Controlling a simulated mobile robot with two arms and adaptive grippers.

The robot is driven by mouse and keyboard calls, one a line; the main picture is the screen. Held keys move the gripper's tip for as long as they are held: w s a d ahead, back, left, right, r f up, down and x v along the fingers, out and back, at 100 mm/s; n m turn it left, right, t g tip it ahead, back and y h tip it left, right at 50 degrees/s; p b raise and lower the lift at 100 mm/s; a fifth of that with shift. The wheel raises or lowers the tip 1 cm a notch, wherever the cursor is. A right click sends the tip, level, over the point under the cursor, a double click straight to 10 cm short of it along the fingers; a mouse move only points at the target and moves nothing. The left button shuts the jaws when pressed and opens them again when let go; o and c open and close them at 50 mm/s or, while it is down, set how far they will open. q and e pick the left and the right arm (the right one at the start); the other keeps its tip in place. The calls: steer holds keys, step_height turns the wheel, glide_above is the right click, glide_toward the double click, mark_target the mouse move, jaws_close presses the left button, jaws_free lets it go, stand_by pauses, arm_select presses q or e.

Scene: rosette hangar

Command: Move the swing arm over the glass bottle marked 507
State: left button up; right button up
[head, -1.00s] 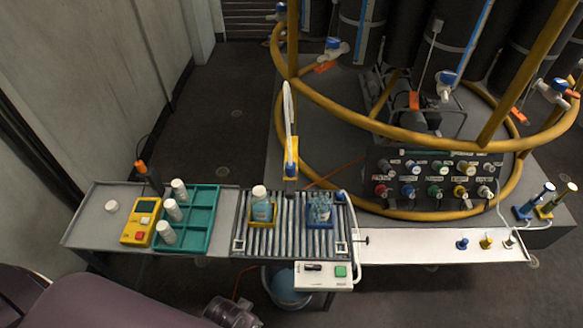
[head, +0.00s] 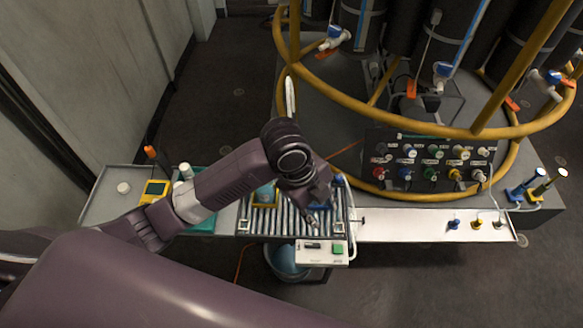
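My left arm reaches in from the left over the roller conveyor (head: 258,224), and its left gripper (head: 318,222) points down over the conveyor's right half. Whether its fingers are open or shut cannot be made out. The bottle (head: 264,193) in the yellow holder is left of the gripper, partly hidden by my arm; no number can be read on it. The white upper part of the swing arm (head: 290,97) stands behind the conveyor; its lower yellow part is hidden behind my wrist. The blue holder (head: 338,181) is mostly covered by my gripper. My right gripper is not in view.
A white control box (head: 322,253) with a green button hangs at the conveyor's front. A teal rack (head: 203,222) and yellow device (head: 154,190) lie left, partly covered. A yellow ring rail (head: 400,128) and valve panel (head: 425,165) stand behind. The white shelf (head: 405,226) is largely clear.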

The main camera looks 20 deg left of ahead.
arm_select(q)
steer(key=w+a+r+m+y, duration=0.1)
steer(key=w+a+r+m, duration=0.1)
steer(key=a+m, duration=0.1)
steer(key=w+a+r+m+g+y, duration=0.1)
steer(key=w+a+r+m, duration=0.2)
steer(key=w+a+r+m+y, duration=0.1)
steer(key=w+a+r+m, duration=0.2)
steer(key=a, duration=0.1)
steer(key=shift+w+a, duration=0.1)
step_height(320, 180, down, 6)
steer(key=shift+f+p, duration=0.1)
steer(key=shift+p, duration=0.75)
steer(key=shift+f, duration=0.65)
jaws_close()
